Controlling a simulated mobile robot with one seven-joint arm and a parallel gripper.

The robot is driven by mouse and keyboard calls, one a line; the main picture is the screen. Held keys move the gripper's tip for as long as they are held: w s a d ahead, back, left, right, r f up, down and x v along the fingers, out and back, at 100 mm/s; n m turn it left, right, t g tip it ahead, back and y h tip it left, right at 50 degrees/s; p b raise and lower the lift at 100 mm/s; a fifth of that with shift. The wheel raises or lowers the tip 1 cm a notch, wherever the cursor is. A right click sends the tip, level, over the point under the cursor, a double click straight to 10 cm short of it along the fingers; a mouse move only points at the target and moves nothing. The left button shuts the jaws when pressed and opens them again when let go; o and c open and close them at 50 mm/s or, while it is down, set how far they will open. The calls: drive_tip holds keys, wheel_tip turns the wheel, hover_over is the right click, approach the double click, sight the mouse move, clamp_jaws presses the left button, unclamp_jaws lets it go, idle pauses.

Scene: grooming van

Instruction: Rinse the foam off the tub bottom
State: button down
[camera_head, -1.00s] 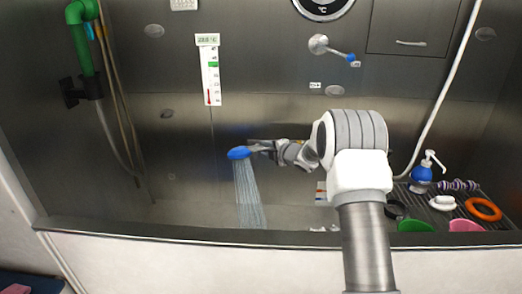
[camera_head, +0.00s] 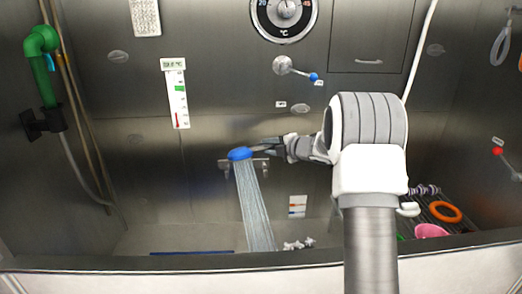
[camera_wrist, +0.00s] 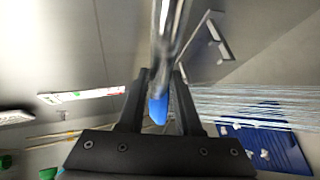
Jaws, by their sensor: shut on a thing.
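My gripper (camera_head: 268,147) is shut on the handle of the blue shower head (camera_head: 239,154), above the tub. In the wrist view the two dark fingers of my gripper (camera_wrist: 160,88) close on the handle, with the blue head (camera_wrist: 158,110) between them. A water jet (camera_head: 254,205) runs down from the head into the tub, leaning slightly right. White foam clumps (camera_head: 299,244) show just above the tub's front rim (camera_head: 130,264). In the wrist view white clumps (camera_wrist: 265,154) lie on a blue mat (camera_wrist: 270,140). The rim hides much of the tub bottom.
A wall lever with a blue tip (camera_head: 296,70) is above my gripper, and a red-tipped lever (camera_head: 500,153) is at right. A rack at right holds an orange ring (camera_head: 445,211) and a pink bowl (camera_head: 431,231). A green pipe (camera_head: 42,70) is at left.

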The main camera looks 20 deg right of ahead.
sight(270, 149)
drive_tip(key=shift+r+p, duration=1.85)
drive_tip(key=shift+r, duration=0.7)
drive_tip(key=shift+f, duration=0.1)
drive_tip(key=s+d+f+n+g+y+b, duration=0.4)
drive_tip(key=s+f+n+y+b, duration=0.2)
drive_tip(key=s+f+n+b, duration=0.5)
drive_tip(key=shift+f+n+b, duration=0.3)
drive_tip(key=shift+f+b, duration=1.35)
drive_tip(key=shift+b, duration=0.55)
drive_tip(key=shift+w+d, duration=0.1)
drive_tip(key=shift+w, duration=0.45)
